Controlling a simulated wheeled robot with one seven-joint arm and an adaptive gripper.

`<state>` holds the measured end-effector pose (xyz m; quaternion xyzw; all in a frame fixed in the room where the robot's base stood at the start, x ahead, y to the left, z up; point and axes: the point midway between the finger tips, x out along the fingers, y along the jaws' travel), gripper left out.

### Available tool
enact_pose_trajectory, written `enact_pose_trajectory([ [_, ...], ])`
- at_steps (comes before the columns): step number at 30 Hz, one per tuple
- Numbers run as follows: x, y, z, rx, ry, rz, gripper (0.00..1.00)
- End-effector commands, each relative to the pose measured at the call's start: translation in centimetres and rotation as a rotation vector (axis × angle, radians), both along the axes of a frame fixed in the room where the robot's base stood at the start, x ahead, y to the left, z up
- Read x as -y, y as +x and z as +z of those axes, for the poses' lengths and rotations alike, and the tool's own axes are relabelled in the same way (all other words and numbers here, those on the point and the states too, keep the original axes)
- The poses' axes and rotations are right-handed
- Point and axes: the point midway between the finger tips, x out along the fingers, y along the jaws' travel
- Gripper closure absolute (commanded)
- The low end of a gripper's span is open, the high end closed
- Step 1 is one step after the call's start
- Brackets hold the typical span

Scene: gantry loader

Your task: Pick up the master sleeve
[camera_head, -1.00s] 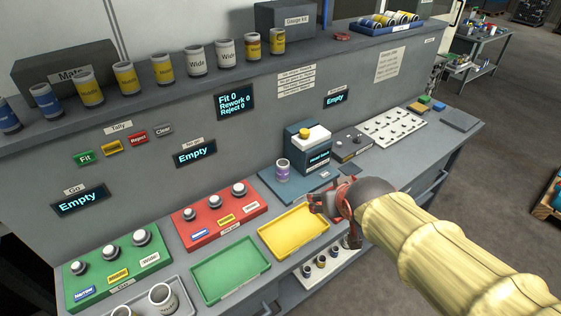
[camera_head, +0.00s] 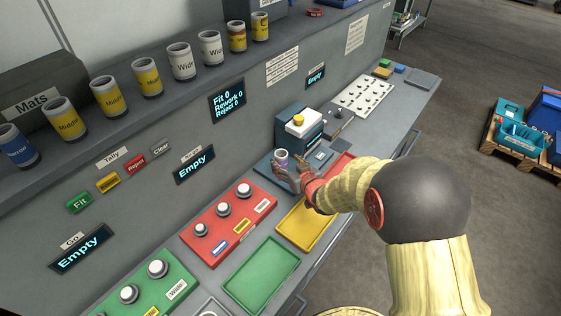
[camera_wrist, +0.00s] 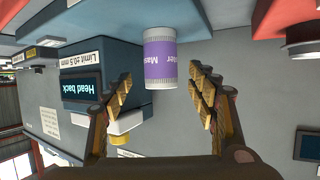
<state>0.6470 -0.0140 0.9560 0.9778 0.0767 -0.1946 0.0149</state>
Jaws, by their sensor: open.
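The master sleeve (camera_wrist: 160,62) is a small cylinder with a purple band lettered "Master" and pale ends. It stands on the blue-grey base of the bench gauge; in the head view it (camera_head: 283,158) shows just beyond my fingers. My gripper (camera_wrist: 160,92) is open, its two fingers on either side of the sleeve's line in the wrist view, which appears upside down. The sleeve sits between and slightly ahead of the fingertips, with no clear contact. In the head view my gripper (camera_head: 287,172) is close beside the sleeve and partly covers its lower part.
The gauge head (camera_head: 299,130) with a yellow knob stands right behind the sleeve. Several labelled sleeves, including a yellow one (camera_head: 148,78), stand on the shelf above.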

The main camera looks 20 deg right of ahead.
Motion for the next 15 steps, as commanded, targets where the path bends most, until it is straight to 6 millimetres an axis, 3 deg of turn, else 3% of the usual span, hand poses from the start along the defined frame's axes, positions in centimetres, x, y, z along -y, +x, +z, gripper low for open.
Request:
enact_pose_trajectory([
  [9, -0.8, 3.7, -1.9, -0.001, -0.001, 0.0, 0.42],
  [15, -0.9, 4.5, -2.1, -0.001, -0.001, -0.001, 0.42],
])
